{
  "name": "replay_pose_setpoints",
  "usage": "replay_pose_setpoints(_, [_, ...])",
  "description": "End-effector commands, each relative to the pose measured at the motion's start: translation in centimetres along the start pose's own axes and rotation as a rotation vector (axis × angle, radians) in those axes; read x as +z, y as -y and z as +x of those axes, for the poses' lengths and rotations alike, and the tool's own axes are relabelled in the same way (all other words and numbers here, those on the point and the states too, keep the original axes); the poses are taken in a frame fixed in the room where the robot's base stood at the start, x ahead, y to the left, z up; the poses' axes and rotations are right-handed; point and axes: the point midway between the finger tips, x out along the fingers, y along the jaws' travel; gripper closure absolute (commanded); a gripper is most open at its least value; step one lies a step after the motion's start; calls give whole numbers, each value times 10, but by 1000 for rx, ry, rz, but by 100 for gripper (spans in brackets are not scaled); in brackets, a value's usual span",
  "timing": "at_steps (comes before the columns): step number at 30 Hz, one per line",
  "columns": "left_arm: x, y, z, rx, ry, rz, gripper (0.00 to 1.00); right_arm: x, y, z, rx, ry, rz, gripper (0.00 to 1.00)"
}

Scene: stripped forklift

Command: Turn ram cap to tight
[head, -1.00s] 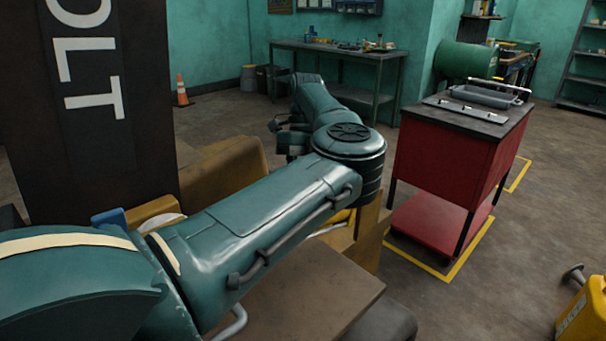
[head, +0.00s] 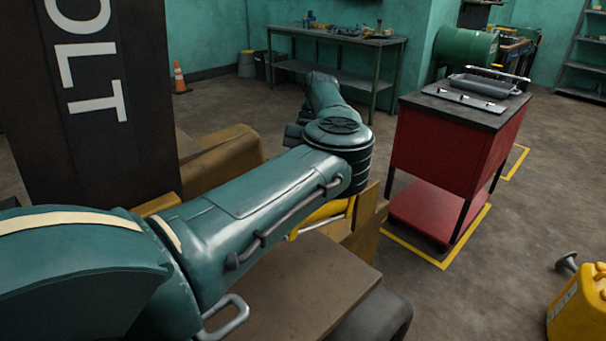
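I cannot make out the ram cap in the head view. The stripped forklift shows as a dark upright panel (head: 100,150) with white letters "OLT" and a worn yellow-brown body (head: 222,160) beside it. My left arm reaches from the lower left across the forklift, with its elbow right of the middle and its forearm pointing away from me. The arm covers much of the body. My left gripper is hidden beyond the forearm, and my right gripper is outside the view.
A red cart (head: 450,140) with a grey tray (head: 484,87) on top stands to the right. A yellow can (head: 578,305) is at the lower right. A workbench (head: 340,36) and an orange cone (head: 180,78) are behind. Floor is open right of the cart.

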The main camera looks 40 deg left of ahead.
Motion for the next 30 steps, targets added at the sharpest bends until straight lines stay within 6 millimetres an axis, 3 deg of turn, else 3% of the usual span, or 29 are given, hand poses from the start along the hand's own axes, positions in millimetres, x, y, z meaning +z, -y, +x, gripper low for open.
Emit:
replay_pose_setpoints(14, [0,0,0,5,2,14,84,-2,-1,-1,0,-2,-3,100])
replay_pose_setpoints(15, [0,0,0,5,2,14,59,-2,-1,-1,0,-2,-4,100])
replay_pose_setpoints(22, [0,0,0,4,1,13,40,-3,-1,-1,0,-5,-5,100])
replay_pose_setpoints(30, [0,0,-1,4,1,13,39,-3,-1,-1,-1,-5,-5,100])
